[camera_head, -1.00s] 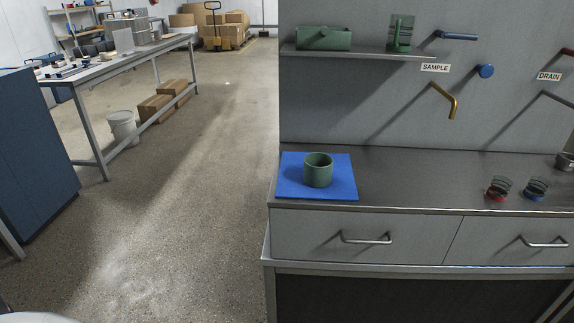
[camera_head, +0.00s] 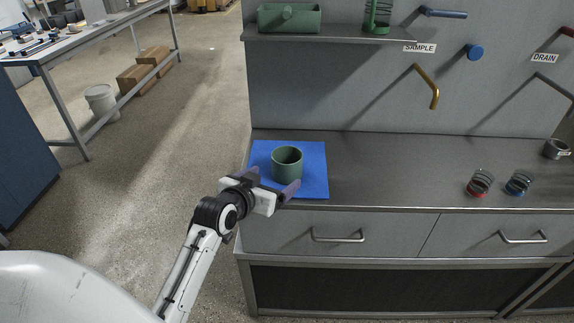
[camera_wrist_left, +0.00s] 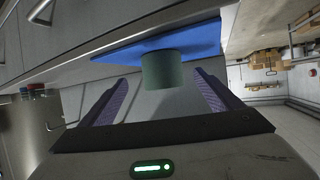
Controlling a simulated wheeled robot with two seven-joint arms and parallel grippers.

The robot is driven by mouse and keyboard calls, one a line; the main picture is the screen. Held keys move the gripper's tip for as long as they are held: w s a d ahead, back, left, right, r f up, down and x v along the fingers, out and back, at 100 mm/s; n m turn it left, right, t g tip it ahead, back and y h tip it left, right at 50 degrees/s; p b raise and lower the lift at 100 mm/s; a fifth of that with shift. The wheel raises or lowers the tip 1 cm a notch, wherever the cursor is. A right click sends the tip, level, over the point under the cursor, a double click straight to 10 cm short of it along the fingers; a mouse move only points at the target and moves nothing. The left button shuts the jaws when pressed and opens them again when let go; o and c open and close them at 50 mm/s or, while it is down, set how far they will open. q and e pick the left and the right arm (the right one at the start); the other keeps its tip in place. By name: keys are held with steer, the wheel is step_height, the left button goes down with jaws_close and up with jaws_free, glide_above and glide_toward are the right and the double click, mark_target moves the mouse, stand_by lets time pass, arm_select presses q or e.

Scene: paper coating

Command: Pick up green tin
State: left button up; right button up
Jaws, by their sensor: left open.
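The green tin (camera_head: 287,164) stands upright on a blue mat (camera_head: 314,181) at the left end of the metal counter. My left gripper (camera_head: 274,178) is open at the mat's front edge, with its fingers pointing toward the tin. In the left wrist view, the tin (camera_wrist_left: 162,70) shows ahead of and between the two spread fingers (camera_wrist_left: 158,98), with the blue mat (camera_wrist_left: 195,43) beside it. The fingers do not appear to hold it. My right gripper is not in view.
A shelf (camera_head: 340,39) above the counter carries a green box (camera_head: 289,18) and a green holder (camera_head: 377,18). A brass spout (camera_head: 428,86) juts from the wall. Red-based (camera_head: 479,183) and blue-based (camera_head: 519,183) coils and a grey cup (camera_head: 556,149) stand at right. The counter's middle is clear.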

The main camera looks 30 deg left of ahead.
mark_target(281, 170)
arm_select(q)
steer(key=x, duration=0.5)
steer(key=shift+w+a+r, duration=0.25)
steer(key=shift+w+r, duration=0.05)
steer(key=shift+x, duration=2.6)
steer(key=shift+r, duration=0.1)
steer(key=c, duration=1.2)
